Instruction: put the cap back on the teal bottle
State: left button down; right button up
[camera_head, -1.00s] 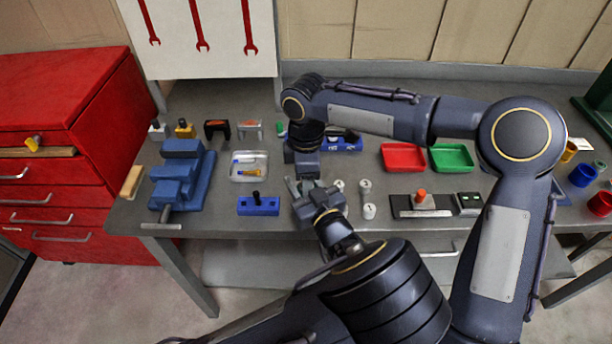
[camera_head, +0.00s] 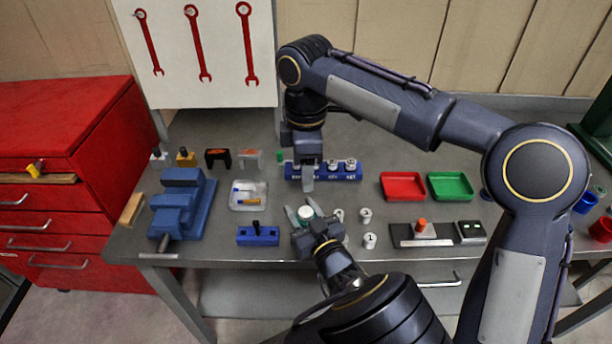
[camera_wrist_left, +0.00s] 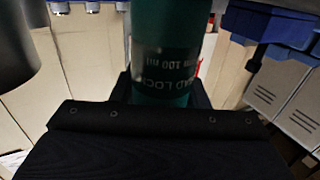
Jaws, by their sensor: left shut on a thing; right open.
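The teal bottle (camera_wrist_left: 168,55) fills the middle of the left wrist view, with white lettering including "100 ml" on its side. My left gripper (camera_head: 306,216) is shut on it; in the head view the bottle (camera_head: 306,212) shows between the fingers as a round, pale top with a teal edge. I cannot tell whether that pale top is the cap or the bare mouth. No separate cap can be made out for sure.
Small white cylinders (camera_head: 365,215) stand right of the bottle. A blue block (camera_head: 258,236) is to the left. Red (camera_head: 403,186) and green (camera_head: 450,186) trays lie to the right. A small green object (camera_head: 281,156) lies behind.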

pick_arm(q)
jog(key=c, duration=0.7)
grip_release()
jog(key=shift+c, duration=0.2)
jog(key=shift+s+d+f, duration=0.1)
jog(key=shift+s+d, duration=0.2)
jog(key=shift+s, duration=0.15)
jog(key=b+v, duration=0.1)
jog(key=v, duration=0.5)
jog(key=shift+s+d+b, duration=0.2)
jog(key=shift+s+b, duration=0.1)
jog(key=shift+s, duration=0.1)
